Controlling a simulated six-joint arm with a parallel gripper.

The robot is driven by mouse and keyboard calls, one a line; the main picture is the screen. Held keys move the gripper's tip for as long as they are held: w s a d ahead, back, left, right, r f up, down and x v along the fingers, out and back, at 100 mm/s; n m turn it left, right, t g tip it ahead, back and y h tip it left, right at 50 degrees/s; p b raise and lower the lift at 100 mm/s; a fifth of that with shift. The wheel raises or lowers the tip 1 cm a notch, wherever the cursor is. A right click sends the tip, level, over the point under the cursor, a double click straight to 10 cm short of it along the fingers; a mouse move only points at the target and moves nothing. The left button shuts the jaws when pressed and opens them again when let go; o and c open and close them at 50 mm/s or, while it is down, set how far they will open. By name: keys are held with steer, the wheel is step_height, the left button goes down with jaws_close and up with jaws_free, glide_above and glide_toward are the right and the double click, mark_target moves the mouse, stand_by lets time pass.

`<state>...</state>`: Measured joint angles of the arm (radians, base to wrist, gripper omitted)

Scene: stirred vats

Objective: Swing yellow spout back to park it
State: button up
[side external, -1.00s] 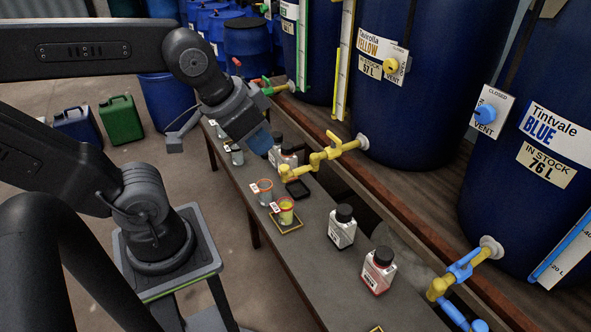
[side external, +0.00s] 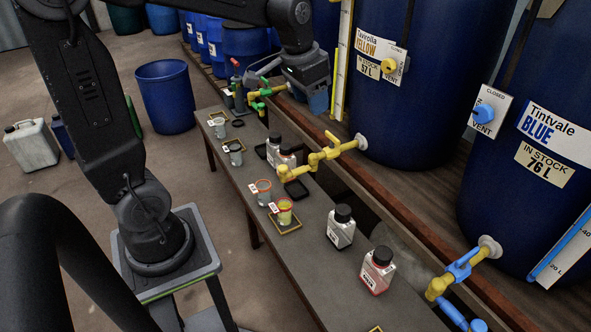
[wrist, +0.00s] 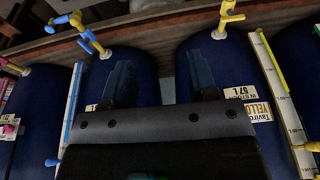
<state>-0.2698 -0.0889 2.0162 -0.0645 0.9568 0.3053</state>
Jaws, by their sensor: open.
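The yellow spout (side external: 318,158) sticks out from the foot of the Tavirolla Yellow vat (side external: 410,90) over the workbench, its outlet above a black drip tray (side external: 296,190). In the wrist view the yellow spout (wrist: 228,18) shows at the top, right of centre. My gripper (side external: 318,100) is raised above and behind the spout, close to the vats, and apart from it. In the wrist view my gripper (wrist: 161,76) has its two dark blue fingers spread, with nothing between them.
The blue vat's spout (side external: 462,268) is at the right, and a green-handled spout (side external: 265,91) is beyond the yellow one. Bottles (side external: 342,228) and cups (side external: 285,213) stand on the workbench (side external: 300,262). A blue bin (side external: 165,95) stands on the floor.

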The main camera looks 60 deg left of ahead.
steer(key=w+a+f+g, duration=0.1)
steer(key=w+a+f, duration=0.3)
steer(key=w+a, duration=0.2)
steer(key=g+h, duration=0.1)
glide_above(297, 173)
steer(key=w+d, duration=0.1)
steer(key=d, duration=0.2)
step_height(297, 173, down, 12)
steer(key=a+f+g+h, duration=0.1)
steer(key=a+f, duration=0.6)
steer(key=f, duration=0.4)
steer(key=d+f, duration=0.1)
steer(key=f, duration=0.7)
steer(key=d+f, duration=0.1)
steer(key=f, duration=0.3)
steer(key=shift+s+d+f, duration=0.3)
steer(key=shift+s+f, duration=0.1)
jaws_close()
